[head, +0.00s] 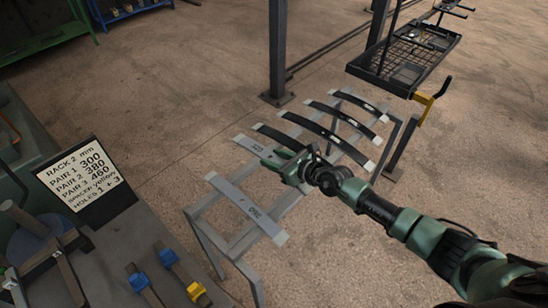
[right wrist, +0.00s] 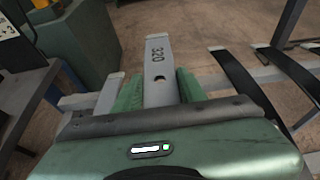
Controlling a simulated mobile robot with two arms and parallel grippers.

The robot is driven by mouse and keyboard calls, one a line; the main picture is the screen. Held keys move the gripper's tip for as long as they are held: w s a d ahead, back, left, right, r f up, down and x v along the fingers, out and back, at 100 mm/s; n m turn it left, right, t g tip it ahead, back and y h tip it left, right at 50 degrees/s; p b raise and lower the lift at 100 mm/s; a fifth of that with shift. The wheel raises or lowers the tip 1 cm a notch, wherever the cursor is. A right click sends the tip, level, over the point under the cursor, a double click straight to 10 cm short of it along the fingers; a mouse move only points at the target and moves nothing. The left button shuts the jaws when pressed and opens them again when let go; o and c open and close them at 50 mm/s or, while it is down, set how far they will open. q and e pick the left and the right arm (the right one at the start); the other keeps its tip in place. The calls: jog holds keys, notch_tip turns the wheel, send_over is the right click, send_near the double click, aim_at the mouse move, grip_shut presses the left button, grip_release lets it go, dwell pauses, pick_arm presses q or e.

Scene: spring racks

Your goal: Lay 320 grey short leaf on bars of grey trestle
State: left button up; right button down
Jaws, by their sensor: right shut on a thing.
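My right gripper (head: 296,172) is shut on the grey short leaf marked 320 (head: 256,147), over the grey trestle (head: 212,238). In the right wrist view the leaf (right wrist: 158,62) sticks out ahead between the green fingers, with its number and a dark hole showing. Its near part is hidden by the gripper. I cannot tell whether it touches the bars. Another grey leaf (head: 240,204), with a number hard to read, lies across the bars at the near end. Several dark leaves with light ends (head: 325,131) lie across the far part. My left gripper is not in view.
A sign (head: 85,178) lists rack pairs and sizes on a bench at left. Blue and yellow clips (head: 168,258) lie on that bench.

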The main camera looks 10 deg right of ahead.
jog(key=shift+w+r, duration=0.1)
jog(key=shift+r, duration=0.2)
jog(key=shift+f, duration=0.25)
notch_tip(320, 180, down, 9)
jog(key=b, duration=0.8)
jog(key=shift+f, duration=0.15)
jog(key=c, duration=0.7)
grip_release()
jog(key=shift+c, duration=0.2)
